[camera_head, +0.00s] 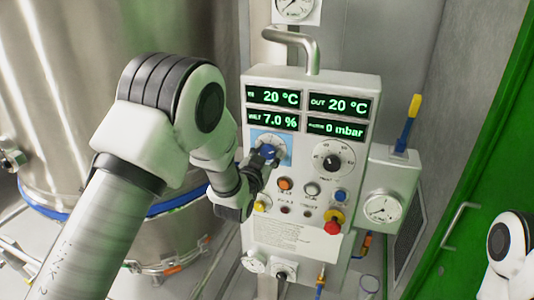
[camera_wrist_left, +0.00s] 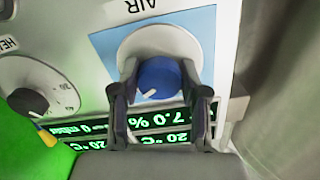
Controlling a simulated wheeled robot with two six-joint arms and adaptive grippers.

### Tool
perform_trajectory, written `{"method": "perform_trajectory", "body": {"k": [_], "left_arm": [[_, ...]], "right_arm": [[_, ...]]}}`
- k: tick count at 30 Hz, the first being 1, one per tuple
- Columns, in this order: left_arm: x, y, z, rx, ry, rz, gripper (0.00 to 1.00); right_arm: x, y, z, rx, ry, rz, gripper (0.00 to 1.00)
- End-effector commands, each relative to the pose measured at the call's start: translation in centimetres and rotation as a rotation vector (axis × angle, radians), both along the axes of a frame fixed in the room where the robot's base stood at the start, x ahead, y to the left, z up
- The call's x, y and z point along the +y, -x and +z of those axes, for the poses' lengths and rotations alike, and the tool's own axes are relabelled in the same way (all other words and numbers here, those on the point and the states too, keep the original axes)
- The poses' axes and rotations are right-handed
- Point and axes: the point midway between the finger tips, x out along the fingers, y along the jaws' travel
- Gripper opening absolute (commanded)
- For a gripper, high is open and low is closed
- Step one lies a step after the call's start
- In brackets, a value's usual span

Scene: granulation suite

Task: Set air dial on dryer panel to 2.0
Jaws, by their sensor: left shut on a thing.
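The dryer panel (camera_head: 258,232) is a pale upright box in the head view. Its air dial (camera_head: 270,153) has a blue knob on a white round scale with a blue square behind. In the wrist view the air dial (camera_wrist_left: 157,76) appears upside down under the label AIR. Its white pointer line slants to the lower left there; the scale numbers are not readable. My left gripper (camera_head: 261,162) is shut on the blue knob, with one finger on each side in the wrist view (camera_wrist_left: 160,92). My right gripper is out of the head view.
A black heat dial (camera_head: 332,158) sits right of the air dial. Green readouts (camera_head: 308,112) are above, buttons and a red emergency stop (camera_head: 332,227) below. A gauge box (camera_head: 383,208) adjoins the panel. A steel vessel (camera_head: 60,120) stands left, a green door (camera_head: 490,170) right.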

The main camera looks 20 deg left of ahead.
Motion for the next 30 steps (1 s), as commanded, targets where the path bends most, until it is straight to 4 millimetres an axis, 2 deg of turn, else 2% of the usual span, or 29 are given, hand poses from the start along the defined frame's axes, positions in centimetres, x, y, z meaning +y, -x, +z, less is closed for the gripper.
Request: {"method": "perform_trajectory", "body": {"k": [8, 14, 30], "left_arm": [[0.0, -0.1, 0.0, -0.004, 0.045, 0.001, 0.10], [0.0, -0.1, -0.1, -0.003, 0.147, 0.001, 0.10], [0.0, -0.1, 0.0, 0.010, 0.632, -0.002, 0.10]], "right_arm": [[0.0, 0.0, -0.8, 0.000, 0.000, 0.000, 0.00], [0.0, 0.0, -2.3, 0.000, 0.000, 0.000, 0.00], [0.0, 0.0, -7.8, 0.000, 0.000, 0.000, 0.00]]}}
